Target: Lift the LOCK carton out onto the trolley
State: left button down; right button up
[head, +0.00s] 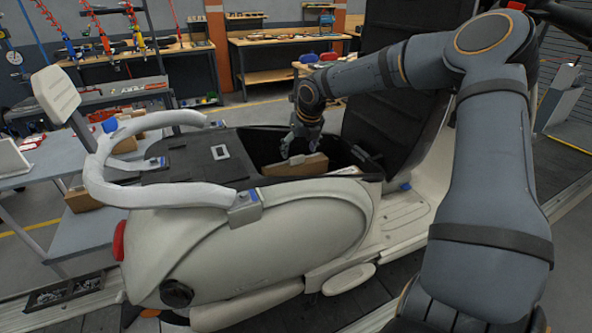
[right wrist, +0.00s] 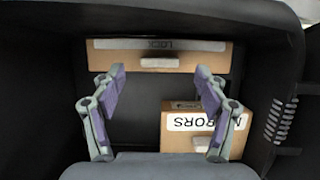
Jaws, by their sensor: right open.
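The LOCK carton (right wrist: 160,56) is a brown box with a pale strip and an upside-down label, lying in the dark storage bay of a cream scooter. My right gripper (right wrist: 159,82) is open and empty. In the right wrist view its fingertips show just below the carton's near edge; I cannot tell whether they touch it. In the head view the right gripper (head: 300,142) is over the open bay, by a brown carton (head: 297,166) whose label is hidden. A grey table or trolley (head: 60,235) stands at the left behind the scooter. My left gripper is not in view.
A second carton (right wrist: 180,142), its label partly hidden but ending in "ORS", lies in the bay behind the right finger. Dark bay walls surround both cartons. The scooter's white padded rail (head: 105,165) and dark seat (head: 195,155) lie between bay and grey table.

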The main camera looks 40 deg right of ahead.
aim_at(297, 157)
jog(key=x, duration=0.4)
jog(key=shift+r, duration=0.1)
jog(key=shift+s+r, duration=0.15)
jog(key=c, duration=0.4)
jog(key=shift+a, duration=0.1)
grip_shut()
